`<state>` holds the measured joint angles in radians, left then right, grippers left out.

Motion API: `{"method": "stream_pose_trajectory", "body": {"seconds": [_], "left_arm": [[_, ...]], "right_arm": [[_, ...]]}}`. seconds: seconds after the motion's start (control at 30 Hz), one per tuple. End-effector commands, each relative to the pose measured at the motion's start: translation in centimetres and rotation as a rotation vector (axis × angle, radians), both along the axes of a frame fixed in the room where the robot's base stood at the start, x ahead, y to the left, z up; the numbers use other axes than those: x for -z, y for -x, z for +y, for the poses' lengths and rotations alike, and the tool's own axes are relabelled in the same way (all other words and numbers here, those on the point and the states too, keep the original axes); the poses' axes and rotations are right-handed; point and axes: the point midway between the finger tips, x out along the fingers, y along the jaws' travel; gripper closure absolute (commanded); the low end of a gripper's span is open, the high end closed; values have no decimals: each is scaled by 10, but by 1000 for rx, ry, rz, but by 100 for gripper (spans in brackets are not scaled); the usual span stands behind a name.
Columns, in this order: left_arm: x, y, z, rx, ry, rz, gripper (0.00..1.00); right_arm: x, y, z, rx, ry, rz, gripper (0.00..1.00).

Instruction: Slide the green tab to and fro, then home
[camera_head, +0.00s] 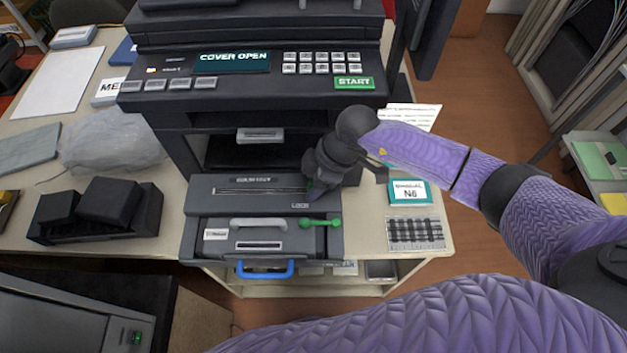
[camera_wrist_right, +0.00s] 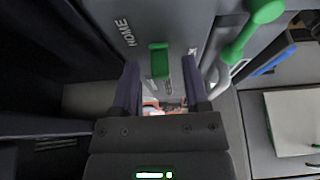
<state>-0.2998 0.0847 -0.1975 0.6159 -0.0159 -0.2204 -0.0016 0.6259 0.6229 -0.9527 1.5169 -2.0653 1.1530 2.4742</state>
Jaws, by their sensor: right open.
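The green tab (camera_wrist_right: 159,60) stands on the grey panel beside the printed word HOME in the right wrist view. My right gripper (camera_wrist_right: 159,66) is open, with one finger on each side of the tab near the fingertips and a gap visible on both sides. In the head view my right gripper (camera_head: 316,190) reaches down to the right end of the dark grey slotted bar (camera_head: 240,190) on the printer front. There the gripper mostly hides the tab. My left gripper is not in view.
A green lever (camera_head: 319,222) sits just in front, on the cartridge unit with a grey handle (camera_head: 258,224). A blue handle (camera_head: 265,269) hangs below. The printer display (camera_head: 231,60) reads COVER OPEN.

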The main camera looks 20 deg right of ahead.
Motion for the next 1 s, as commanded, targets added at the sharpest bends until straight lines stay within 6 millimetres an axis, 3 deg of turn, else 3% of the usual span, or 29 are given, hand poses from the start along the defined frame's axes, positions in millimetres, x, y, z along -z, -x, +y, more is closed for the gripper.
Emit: {"method": "stream_pose_trajectory", "body": {"seconds": [0.2,0.47,1.0], "left_arm": [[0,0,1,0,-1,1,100],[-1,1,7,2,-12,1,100],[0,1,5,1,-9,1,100]], "right_arm": [[0,0,0,-1,-1,-1,43],[-1,0,0,0,-2,-1,98],[-1,0,1,-1,-2,-1,100]]}}
